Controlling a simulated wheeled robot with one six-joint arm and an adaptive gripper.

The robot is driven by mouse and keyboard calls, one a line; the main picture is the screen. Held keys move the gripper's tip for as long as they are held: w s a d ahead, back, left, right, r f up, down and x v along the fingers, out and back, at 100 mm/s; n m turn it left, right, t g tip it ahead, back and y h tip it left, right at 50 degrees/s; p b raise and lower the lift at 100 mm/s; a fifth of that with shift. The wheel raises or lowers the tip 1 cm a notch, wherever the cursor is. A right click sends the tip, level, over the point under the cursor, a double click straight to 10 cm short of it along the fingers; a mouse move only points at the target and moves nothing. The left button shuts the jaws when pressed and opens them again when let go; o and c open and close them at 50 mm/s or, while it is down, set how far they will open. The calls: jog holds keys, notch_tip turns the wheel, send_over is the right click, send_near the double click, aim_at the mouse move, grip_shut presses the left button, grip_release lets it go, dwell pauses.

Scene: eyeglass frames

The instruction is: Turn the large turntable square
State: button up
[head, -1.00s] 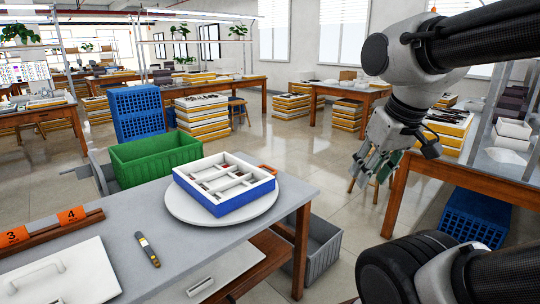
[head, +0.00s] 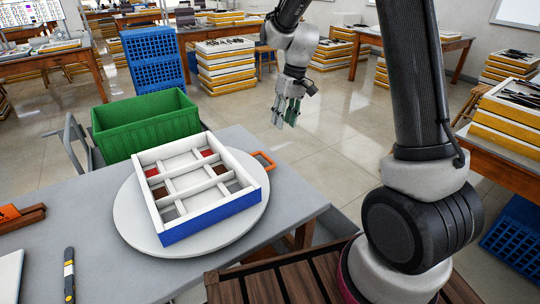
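The large turntable (head: 133,226) is a round, light grey disc on the grey workbench, near its right end. A white compartment tray with a blue front side (head: 212,218) sits on it, turned at an angle to the bench edges. Some compartments hold small reddish and dark pieces, too small to make out. My gripper (head: 284,118) hangs in the air beyond the bench's right end, up and to the right of the turntable, apart from it. Its fingers point down and look spread, with nothing seen between them.
A green crate (head: 146,128) stands behind the turntable, with blue crates (head: 152,62) beyond it. An orange-handled item (head: 264,160) lies by the turntable's right rim. A dark marker-like tool (head: 69,272) lies at the left front.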

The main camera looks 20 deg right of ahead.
send_near(269, 158)
jog(key=shift+g, duration=0.4)
jog(key=f, duration=0.2)
jog(key=a+f, duration=0.1)
jog(key=f, duration=0.5)
jog(key=shift+w+a+f, duration=0.15)
grip_shut()
